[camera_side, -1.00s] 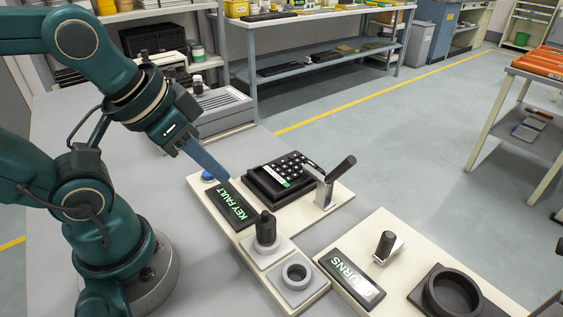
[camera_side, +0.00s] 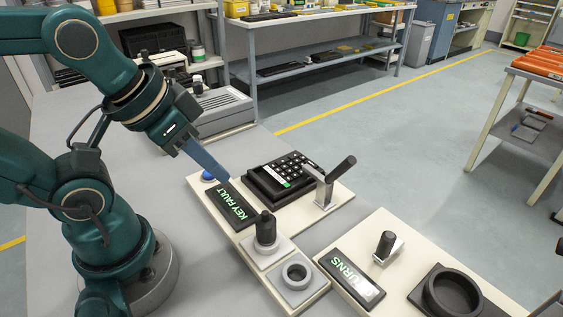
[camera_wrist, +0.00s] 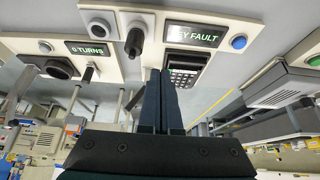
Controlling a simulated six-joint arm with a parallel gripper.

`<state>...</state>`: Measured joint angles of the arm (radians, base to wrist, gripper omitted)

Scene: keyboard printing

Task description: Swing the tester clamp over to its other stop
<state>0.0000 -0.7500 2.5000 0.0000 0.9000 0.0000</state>
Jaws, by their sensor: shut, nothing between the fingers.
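The tester clamp (camera_side: 325,188) is a metal bracket with a black handle (camera_side: 343,168) that slants up to the right. It stands at the right edge of the black keypad tester (camera_side: 262,183), and its arm reaches toward the keys. My gripper (camera_side: 226,176) is shut and empty. It appears above the panel reading "KEY FAULT" (camera_side: 232,205), left of the tester and apart from the clamp. In the wrist view the shut fingers (camera_wrist: 159,72) point toward the board, beside the keypad (camera_wrist: 183,70). The clamp is hard to make out there.
A black upright knob (camera_side: 266,228) and a grey ring (camera_side: 296,273) stand in front of the tester. A blue button (camera_side: 208,177) sits at the board's left corner. A second board carries a turns display (camera_side: 352,279), a short black handle (camera_side: 385,244) and a black round holder (camera_side: 452,292).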

